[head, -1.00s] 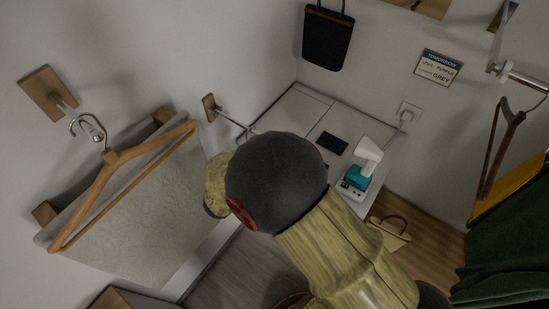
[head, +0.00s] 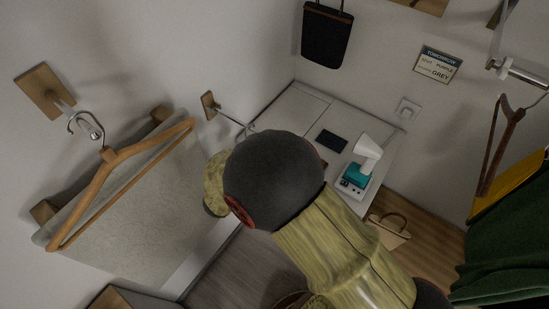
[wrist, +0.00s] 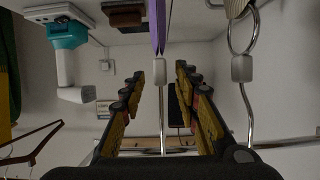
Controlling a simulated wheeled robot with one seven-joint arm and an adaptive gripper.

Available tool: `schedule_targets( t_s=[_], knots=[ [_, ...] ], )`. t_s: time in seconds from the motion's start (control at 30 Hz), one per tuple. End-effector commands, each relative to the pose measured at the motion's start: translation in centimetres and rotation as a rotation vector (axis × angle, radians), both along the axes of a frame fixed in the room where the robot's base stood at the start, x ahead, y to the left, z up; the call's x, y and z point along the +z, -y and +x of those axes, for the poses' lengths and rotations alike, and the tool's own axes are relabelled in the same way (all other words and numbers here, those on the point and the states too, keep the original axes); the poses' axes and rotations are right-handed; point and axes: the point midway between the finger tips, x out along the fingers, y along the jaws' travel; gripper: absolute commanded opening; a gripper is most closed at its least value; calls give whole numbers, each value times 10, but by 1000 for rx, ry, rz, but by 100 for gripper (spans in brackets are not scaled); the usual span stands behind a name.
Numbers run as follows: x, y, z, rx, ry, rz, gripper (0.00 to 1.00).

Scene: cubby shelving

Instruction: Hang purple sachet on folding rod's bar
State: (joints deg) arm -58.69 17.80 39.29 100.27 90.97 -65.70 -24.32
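In the wrist view a thin purple strip (wrist: 157,24), apparently the sachet seen edge-on, shows at top centre. My gripper (wrist: 160,78) is open, its two fingers well apart with visible gaps beside the strip. A chrome bar (wrist: 162,125) with a pale end cap runs up between the fingers. The cap is close to the strip's lower end; I cannot tell if they touch. In the head view a chrome rod on a wooden wall plate (head: 210,105) reaches toward the desk. My arm hides my gripper and the sachet there.
A second chrome rod with a ring (wrist: 243,68) stands right of my fingers. A white and teal device (head: 356,175) and a dark flat item (head: 331,141) lie on the white desk (head: 298,107). A wooden hanger (head: 110,160) hangs left; green cloth (head: 510,240) hangs right.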

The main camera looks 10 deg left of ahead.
Motion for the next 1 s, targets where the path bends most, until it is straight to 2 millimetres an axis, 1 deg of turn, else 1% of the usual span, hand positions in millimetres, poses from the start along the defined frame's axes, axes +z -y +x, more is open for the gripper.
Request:
schedule_targets(
  t_s=[0.23,0.37,0.47,0.6,0.8,0.9,1.0],
  knots=[
    [1,-1,-1,0,0,0,32],
    [6,-6,-11,3,1,2,32],
    [12,-12,-25,4,2,2,32],
    [23,-23,-51,5,0,1,32],
    [37,-35,-82,4,1,1,32],
    [42,-39,-93,3,0,0,32],
    [44,-41,-99,1,0,0,32]
  ],
)
